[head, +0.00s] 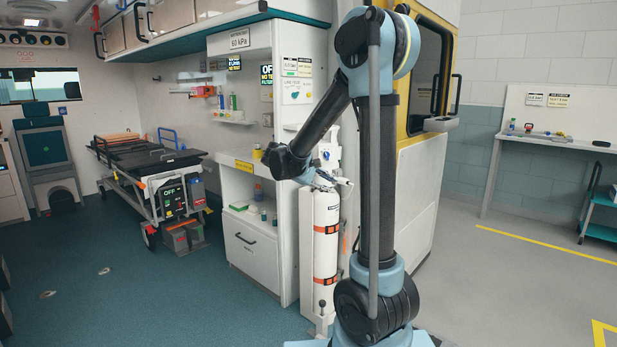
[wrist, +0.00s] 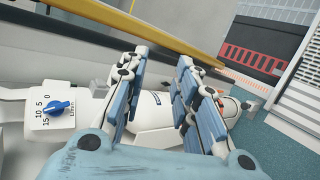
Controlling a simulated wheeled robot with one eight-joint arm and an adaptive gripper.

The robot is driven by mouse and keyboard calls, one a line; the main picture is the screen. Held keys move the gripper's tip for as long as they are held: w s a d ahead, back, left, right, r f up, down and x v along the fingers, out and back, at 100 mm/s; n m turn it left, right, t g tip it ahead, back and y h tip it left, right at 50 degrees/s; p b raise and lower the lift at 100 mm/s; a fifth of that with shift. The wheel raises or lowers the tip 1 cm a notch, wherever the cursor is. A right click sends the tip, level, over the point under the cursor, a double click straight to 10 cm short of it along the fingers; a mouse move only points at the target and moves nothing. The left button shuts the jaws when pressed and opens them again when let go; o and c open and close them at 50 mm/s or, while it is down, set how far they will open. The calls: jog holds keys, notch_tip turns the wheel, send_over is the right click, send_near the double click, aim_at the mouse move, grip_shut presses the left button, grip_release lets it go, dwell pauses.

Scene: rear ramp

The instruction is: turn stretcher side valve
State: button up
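A white cylinder with orange straps (head: 326,240) stands upright at the end of the cabinet, and it also shows lying across the wrist view (wrist: 152,108). A blue knob (wrist: 59,107) sits on a white housing marked 0, 5, 10, 15 at the left of the wrist view, apart from the fingers. My gripper (wrist: 160,65) is open, its fingers in front of the cylinder; I cannot tell whether they touch it. In the head view my gripper (head: 322,180) is at the cylinder's top, small and partly hidden. I cannot tell which part is the stretcher side valve.
A stretcher (head: 150,158) stands inside the vehicle on the left, with a black box reading OFF (head: 172,198) at its near end. The white cabinet (head: 250,252) is beside the cylinder. The teal floor (head: 150,300) in front is mostly clear. A table (head: 560,146) is far right.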

jog(key=w+a+f+n+t+h, duration=0.2)
jog(key=w+a, duration=0.4)
jog(key=a, duration=0.4)
jog(key=w+a+f+n+t+h, duration=0.1)
jog(key=w+a+t+h, duration=0.2)
jog(key=w+a, duration=0.45)
jog(key=x, duration=1.5)
jog(key=shift+w+f, duration=0.15)
jog(key=shift+f, duration=0.3)
grip_shut()
